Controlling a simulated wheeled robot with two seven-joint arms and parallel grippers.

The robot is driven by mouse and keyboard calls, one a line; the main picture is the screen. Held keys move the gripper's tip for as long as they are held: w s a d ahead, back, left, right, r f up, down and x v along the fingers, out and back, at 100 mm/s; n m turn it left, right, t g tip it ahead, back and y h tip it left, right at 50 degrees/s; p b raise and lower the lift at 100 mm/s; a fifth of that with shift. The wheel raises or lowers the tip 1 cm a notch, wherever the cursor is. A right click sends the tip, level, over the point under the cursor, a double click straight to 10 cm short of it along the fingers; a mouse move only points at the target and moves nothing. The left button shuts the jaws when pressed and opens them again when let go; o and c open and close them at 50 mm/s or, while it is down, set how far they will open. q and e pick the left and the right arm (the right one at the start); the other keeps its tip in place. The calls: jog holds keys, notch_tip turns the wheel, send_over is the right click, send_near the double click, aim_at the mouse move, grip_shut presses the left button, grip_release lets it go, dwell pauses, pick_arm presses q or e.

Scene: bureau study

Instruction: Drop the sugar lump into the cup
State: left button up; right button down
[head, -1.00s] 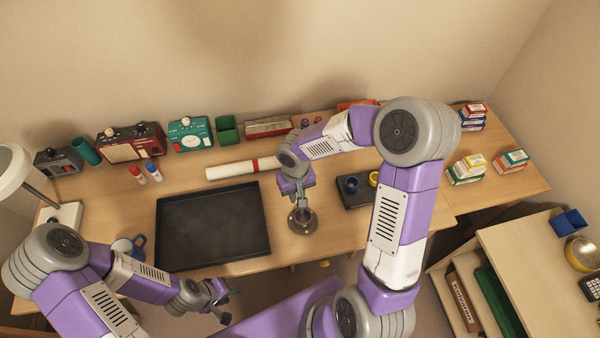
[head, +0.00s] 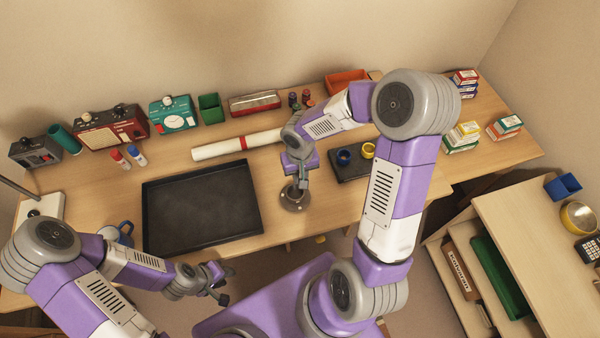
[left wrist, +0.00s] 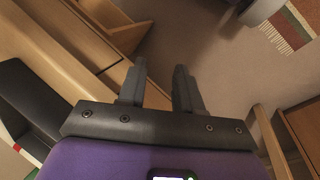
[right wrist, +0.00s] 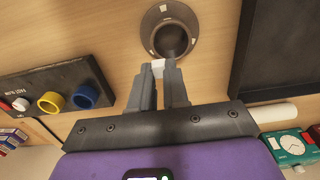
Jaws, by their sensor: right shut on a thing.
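The white sugar lump (right wrist: 158,67) is pinched between the fingertips of my right gripper (right wrist: 160,76). In the right wrist view it lies at the near edge of a round grey metal cup (right wrist: 185,45) with a dark inside, overlapping its rim in the picture. I cannot tell the height between them. In the head view the metal cup (head: 293,204) stands right of the black tray, with my right gripper (head: 302,182) just above it; the lump is hidden there. My left gripper (head: 222,283) is open and empty, off the desk's front edge; its fingers (left wrist: 160,85) show apart.
A black tray (head: 202,242) lies left of the metal cup. A dark holder (head: 350,172) with blue and yellow rings stands to the right. A blue mug (head: 125,232) is partly hidden by my left arm. A white roll (head: 220,149) and several boxes line the back.

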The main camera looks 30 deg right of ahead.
jog(key=c, duration=1)
grip_release()
jog(key=shift+c, duration=0.2)
notch_tip(320, 180, up, 8)
jog(key=shift+f+p, duration=0.15)
jog(key=shift+p, duration=0.85)
